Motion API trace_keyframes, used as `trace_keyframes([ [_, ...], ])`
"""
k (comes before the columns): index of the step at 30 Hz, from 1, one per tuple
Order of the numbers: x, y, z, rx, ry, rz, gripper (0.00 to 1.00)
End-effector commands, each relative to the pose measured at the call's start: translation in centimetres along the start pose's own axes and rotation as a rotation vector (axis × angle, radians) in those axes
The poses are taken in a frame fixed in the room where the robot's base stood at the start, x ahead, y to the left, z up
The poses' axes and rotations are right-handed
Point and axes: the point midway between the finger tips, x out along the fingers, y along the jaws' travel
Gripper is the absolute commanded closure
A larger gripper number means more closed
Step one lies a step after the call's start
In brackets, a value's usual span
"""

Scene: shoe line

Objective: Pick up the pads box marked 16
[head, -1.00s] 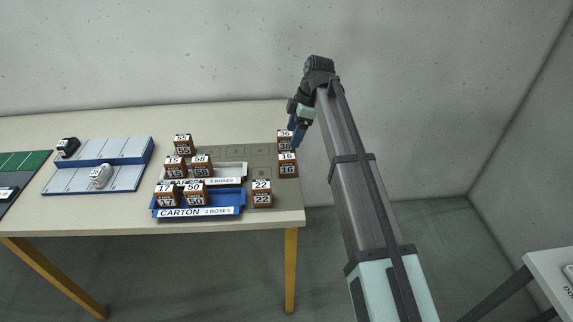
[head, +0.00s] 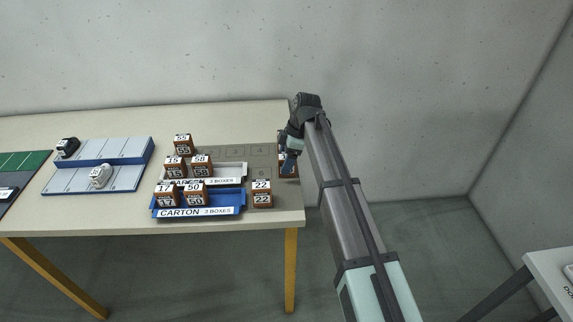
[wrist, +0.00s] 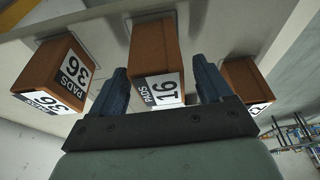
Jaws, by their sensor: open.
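The brown pads box marked 16 (wrist: 157,48) stands upright in the middle of the wrist view, its white label facing my gripper. My gripper (wrist: 162,70) is open, with one blue finger on each side of this box. Narrow gaps show between the fingers and the box, and the box is not held. In the head view my gripper (head: 288,165) is low over the right end of the table and hides most of box 16.
The pads box marked 36 (wrist: 52,72) stands to the left in the wrist view, and another box (wrist: 243,82) to the right. In the head view, box 22 (head: 261,194) stands nearer the front edge. The blue carton tray (head: 240,207) and several boxes are further left.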

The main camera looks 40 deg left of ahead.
Motion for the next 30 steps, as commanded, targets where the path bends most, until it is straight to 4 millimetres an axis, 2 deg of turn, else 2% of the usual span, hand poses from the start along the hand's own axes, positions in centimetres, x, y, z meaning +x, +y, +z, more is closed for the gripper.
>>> trace_keyframes([
  [3, 0.91, 0.0, 0.0, 0.0, 0.0, 0.0, 0.21],
  [10, 0.93, 0.03, -0.01, 0.0, 0.0, 0.0, 0.23],
  [27, 0.9, 0.02, -0.01, 0.0, 0.0, 0.0, 0.78],
  [30, 0.89, 0.03, -0.02, 0.0, 0.0, 0.0, 0.79],
])
